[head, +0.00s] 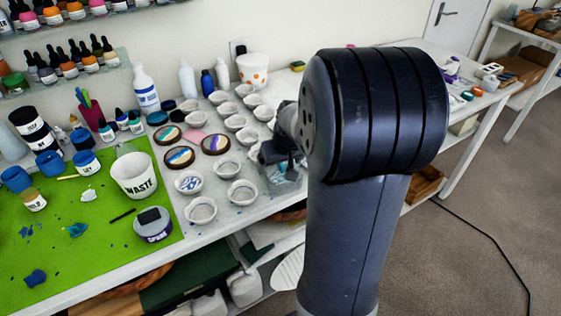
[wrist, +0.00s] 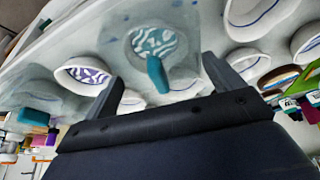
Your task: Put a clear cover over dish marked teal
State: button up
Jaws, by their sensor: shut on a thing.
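My gripper (head: 280,158) is over the right part of the worktable, shut on a clear cover (head: 284,181) that shows faintly below it. In the wrist view a teal knob (wrist: 157,76) stands between my two fingers (wrist: 166,84). A round dish with a teal and white wavy pattern (wrist: 152,42) lies behind the knob, seemingly seen through the clear cover. I cannot tell whether the cover touches the dish or is above it. My arm hides that dish in the head view.
A dish with a blue-purple wavy pattern (wrist: 84,76) is close to my left finger in the wrist view. Several white dishes (head: 242,192) crowd the table beside my gripper. A WASTE cup (head: 135,175) stands on the green mat (head: 85,255). Bottles line the back.

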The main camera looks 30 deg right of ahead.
jog(key=shift+f, duration=0.15)
dwell(0.5)
jog(key=o, duration=0.7)
jog(key=shift+o, duration=0.2)
jog(key=v, duration=1)
jog(key=shift+s+r, duration=0.25)
jog(key=shift+r, duration=0.1)
jog(key=shift+a, duration=0.1)
jog(key=x, duration=1)
jog(key=shift+w+f, duration=0.25)
jog(key=shift+f, duration=0.1)
jog(key=shift+r, duration=0.15)
jog(key=shift+b, duration=0.3)
